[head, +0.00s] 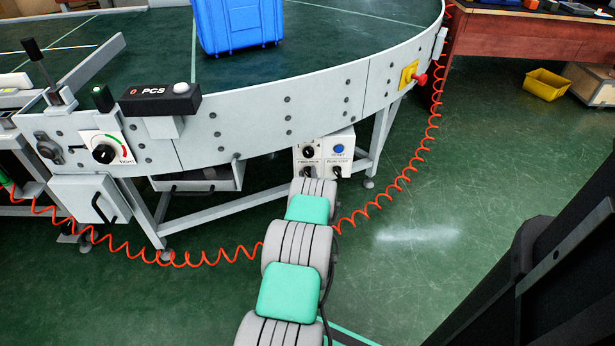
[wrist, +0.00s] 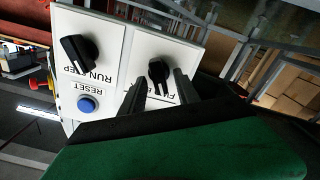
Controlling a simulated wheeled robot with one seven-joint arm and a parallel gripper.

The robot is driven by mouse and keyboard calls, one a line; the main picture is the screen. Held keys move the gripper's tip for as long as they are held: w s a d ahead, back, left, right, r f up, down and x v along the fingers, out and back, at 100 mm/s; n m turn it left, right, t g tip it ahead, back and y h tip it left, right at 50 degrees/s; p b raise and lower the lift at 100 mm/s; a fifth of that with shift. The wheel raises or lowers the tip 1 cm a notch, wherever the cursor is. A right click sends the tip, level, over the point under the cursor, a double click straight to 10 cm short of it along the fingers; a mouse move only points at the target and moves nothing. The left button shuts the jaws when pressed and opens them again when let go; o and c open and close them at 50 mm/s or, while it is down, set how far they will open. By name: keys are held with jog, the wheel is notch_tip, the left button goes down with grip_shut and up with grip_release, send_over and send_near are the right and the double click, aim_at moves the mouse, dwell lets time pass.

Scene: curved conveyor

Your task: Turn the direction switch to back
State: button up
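The direction switch (wrist: 158,72) is a black knob on a white panel in the wrist view, which shows the panel upside down. A label starting with "F" beside it is partly covered by my gripper. My gripper (wrist: 160,80) is open, with one dark finger on each side of this knob. I cannot tell whether the fingers touch it. In the head view, the white control box (head: 325,152) hangs under the conveyor's rim. My arm reaches up to it and hides my gripper there.
Beside the switch are a RUN/STEP knob (wrist: 78,52) and a blue RESET button (wrist: 87,104). The curved conveyor (head: 240,125) carries a blue crate (head: 237,25). A red emergency button (head: 420,79) and coiled orange cable (head: 420,150) are to the right. The floor at right is open.

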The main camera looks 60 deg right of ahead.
grip_shut()
dwell(0.3)
dwell(0.3)
